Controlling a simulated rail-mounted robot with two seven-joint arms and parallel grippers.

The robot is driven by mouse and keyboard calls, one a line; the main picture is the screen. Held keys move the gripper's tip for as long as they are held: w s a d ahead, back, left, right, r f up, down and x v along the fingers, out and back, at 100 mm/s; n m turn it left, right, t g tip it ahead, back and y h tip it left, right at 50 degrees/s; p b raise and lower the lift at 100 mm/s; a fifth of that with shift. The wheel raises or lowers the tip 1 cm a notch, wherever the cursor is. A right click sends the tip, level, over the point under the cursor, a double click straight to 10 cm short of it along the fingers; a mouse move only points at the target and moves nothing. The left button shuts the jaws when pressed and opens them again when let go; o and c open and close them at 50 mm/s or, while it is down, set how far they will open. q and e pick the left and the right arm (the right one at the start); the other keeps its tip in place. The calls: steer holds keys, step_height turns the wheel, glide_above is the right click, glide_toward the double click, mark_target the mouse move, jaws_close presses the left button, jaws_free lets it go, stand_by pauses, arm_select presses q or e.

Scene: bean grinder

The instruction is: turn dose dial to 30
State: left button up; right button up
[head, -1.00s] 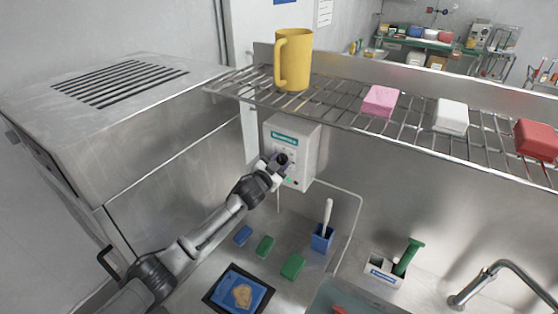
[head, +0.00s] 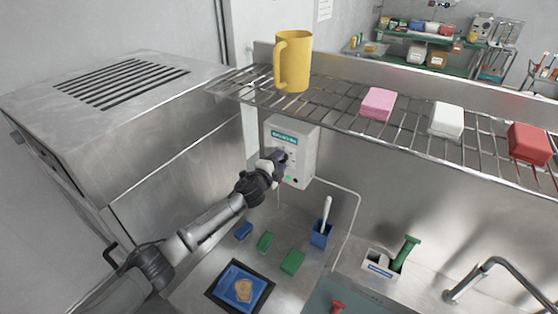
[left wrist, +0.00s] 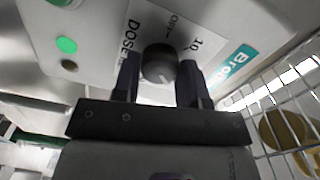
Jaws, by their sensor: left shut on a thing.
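The dosing box (head: 301,146) is a pale grey unit with a teal label, fixed to the steel wall below the wire shelf. It also shows in the left wrist view (left wrist: 95,28). The dark round dose dial (left wrist: 159,64) is on its front, with "DOSE", "OFF" and "10" printed around it; no 30 is visible. My left gripper (head: 279,158) is at the front of the box, and in the left wrist view its two fingers (left wrist: 160,80) stand on either side of the dial, shut on it. In the head view the gripper hides the dial. My right gripper is not in view.
A green button (left wrist: 66,45) is on the box near the dial. A wire shelf (head: 340,107) above holds a yellow jug (head: 294,62) and several blocks. Below are a blue holder (head: 321,234), small sponges and a tray (head: 240,287). A tap (head: 490,275) is at right.

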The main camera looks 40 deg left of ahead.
arm_select(q)
steer(key=shift+m, duration=0.9)
steer(key=o, duration=0.9)
steer(key=shift+s, duration=0.15)
steer(key=shift+s+d+b, duration=0.2)
steer(key=shift+s+d, duration=0.1)
steer(key=shift+s, duration=1.95)
steer(key=shift+s+d+b, duration=0.15)
steer(key=shift+s+d, duration=0.1)
steer(key=shift+s, duration=1.95)
steer(key=shift+s+d+b, duration=0.2)
steer(key=shift+s+d, duration=0.1)
steer(key=shift+s, duration=1.95)
